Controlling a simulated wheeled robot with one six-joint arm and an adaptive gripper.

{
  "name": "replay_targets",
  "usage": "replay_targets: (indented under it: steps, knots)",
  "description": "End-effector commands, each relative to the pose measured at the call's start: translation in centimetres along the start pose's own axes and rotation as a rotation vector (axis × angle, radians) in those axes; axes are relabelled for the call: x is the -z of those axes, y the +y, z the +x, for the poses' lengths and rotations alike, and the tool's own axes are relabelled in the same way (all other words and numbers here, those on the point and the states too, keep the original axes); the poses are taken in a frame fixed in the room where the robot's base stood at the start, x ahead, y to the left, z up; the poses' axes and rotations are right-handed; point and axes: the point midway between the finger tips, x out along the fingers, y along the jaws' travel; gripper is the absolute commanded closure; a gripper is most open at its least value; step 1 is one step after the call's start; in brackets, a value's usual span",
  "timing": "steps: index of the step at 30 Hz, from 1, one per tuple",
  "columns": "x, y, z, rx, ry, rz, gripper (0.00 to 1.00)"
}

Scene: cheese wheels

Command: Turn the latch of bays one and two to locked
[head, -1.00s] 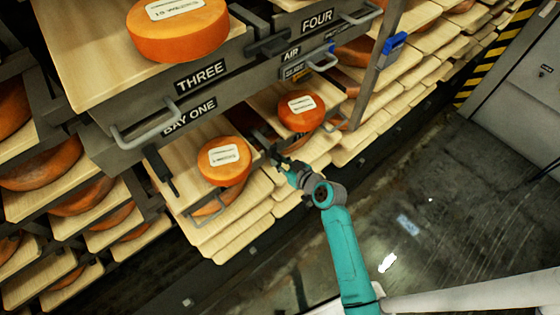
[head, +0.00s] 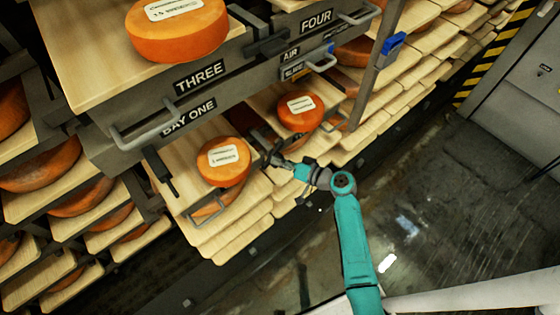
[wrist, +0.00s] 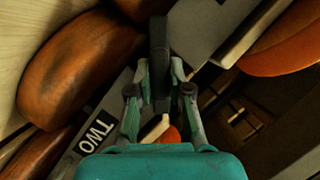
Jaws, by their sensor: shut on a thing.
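My gripper (head: 272,157) is at the front of the second bay, between two orange cheese wheels. In the wrist view my gripper (wrist: 160,92) is shut on a dark upright bar, the bay two latch (wrist: 160,45), with a finger on each side. A "TWO" label (wrist: 96,131) shows beside it. In the head view the latch of bay two is small and partly hidden by the gripper, so its exact angle is unclear. The bay one latch (head: 160,172) is a dark handle left of the near wheel, slanting down to the right, with nothing touching it.
The near cheese wheel (head: 223,162) and far cheese wheel (head: 300,111) sit on boards close to my gripper. A drawer handle (head: 150,130) juts out above at left. The floor (head: 450,200) right of the rack is open.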

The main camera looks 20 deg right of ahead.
Motion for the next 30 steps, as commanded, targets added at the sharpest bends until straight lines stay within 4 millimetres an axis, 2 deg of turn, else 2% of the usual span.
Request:
replay_targets:
  steps: [18,30]
  knots:
    - [-0.07,0.36,0.04,0.208,0.001,0.505,1.0]
    - [-0.16,0.42,0.06,0.275,0.0,0.67,1.0]
